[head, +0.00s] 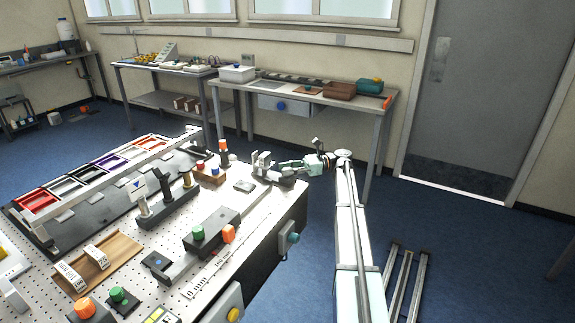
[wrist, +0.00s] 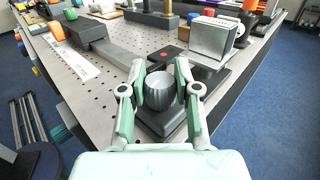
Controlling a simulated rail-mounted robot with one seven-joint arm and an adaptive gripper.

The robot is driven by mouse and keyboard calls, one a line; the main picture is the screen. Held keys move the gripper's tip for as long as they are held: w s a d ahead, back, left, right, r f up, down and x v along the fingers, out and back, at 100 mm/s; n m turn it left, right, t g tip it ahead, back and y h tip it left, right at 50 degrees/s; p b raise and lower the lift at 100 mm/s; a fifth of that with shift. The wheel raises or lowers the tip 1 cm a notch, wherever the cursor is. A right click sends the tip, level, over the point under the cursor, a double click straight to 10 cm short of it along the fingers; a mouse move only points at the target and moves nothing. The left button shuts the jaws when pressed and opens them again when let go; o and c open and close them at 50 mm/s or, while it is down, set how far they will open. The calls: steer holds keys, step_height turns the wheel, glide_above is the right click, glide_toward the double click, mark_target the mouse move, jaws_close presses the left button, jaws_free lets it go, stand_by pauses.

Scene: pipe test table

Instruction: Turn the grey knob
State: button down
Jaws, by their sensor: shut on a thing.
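The grey knob (wrist: 160,91) is a round, ribbed cylinder with a pale top, standing upright on a dark base (wrist: 163,126) near the corner of the perforated table. My gripper (wrist: 161,84) has one finger on each side of the knob and is shut on it. In the head view my gripper (head: 283,166) is at the table's far right corner. The knob cannot be made out clearly there. Its turned angle cannot be told.
A silver block (wrist: 198,40) stands just behind the knob. A dark plate with a red dot (wrist: 170,52) lies beside it. An orange block (wrist: 57,30) is at the left. A teal knob (head: 292,238) sticks out from the table's side. The floor (wrist: 268,105) on the right is clear.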

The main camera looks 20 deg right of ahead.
steer(key=shift+a+f+g, duration=0.1)
steer(key=shift+g, duration=0.2)
steer(key=c, duration=0.8)
jaws_free()
step_height(320, 180, up, 10)
